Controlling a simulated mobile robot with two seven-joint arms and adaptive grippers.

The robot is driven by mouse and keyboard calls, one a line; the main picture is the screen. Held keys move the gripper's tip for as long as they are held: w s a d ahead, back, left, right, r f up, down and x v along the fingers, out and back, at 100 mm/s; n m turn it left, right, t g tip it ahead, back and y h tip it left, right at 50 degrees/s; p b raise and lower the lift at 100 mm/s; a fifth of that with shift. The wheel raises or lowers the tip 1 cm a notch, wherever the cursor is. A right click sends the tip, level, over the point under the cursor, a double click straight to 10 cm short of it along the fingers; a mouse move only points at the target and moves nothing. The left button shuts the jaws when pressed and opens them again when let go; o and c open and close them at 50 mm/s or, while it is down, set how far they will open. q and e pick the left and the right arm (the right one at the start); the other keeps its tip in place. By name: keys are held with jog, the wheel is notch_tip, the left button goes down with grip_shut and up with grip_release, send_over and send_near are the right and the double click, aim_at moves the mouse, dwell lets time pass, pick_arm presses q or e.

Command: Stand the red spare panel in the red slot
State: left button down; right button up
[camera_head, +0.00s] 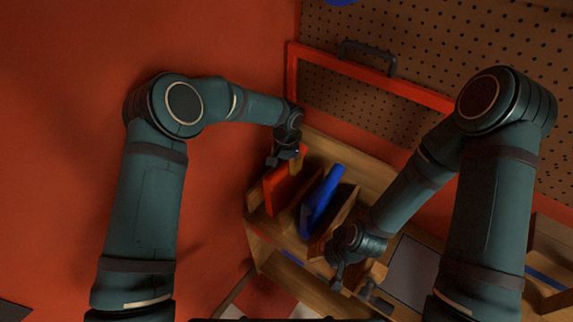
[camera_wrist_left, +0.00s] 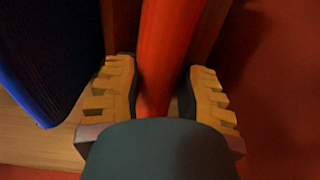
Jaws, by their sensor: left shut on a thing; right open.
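The red panel (camera_head: 283,187) stands roughly upright at the left part of the wooden rack (camera_head: 253,222). My left gripper (camera_head: 288,158) is shut on its upper edge. In the left wrist view the red panel (camera_wrist_left: 166,45) runs between the two tan finger pads of my left gripper (camera_wrist_left: 158,95). The panel's lower edge is hidden, so I cannot tell how deep it sits in a slot. My right gripper (camera_head: 345,270) is open and empty, low and to the right of the rack.
A blue panel (camera_head: 322,200) leans in the rack to the right of the red one; it also shows in the left wrist view (camera_wrist_left: 45,60). A red-framed pegboard case (camera_head: 365,78) stands behind. A grey plate (camera_head: 412,270) lies right of my right gripper.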

pick_arm(q)
jog(key=shift+r, duration=0.15)
jog(key=c, duration=0.6)
grip_release()
jog(key=shift+f, duration=0.2)
jog(key=shift+r, duration=0.5)
notch_tip(320, 180, up, 11)
jog(key=shift+r+p, duration=0.2)
jog(key=shift+p, duration=0.85)
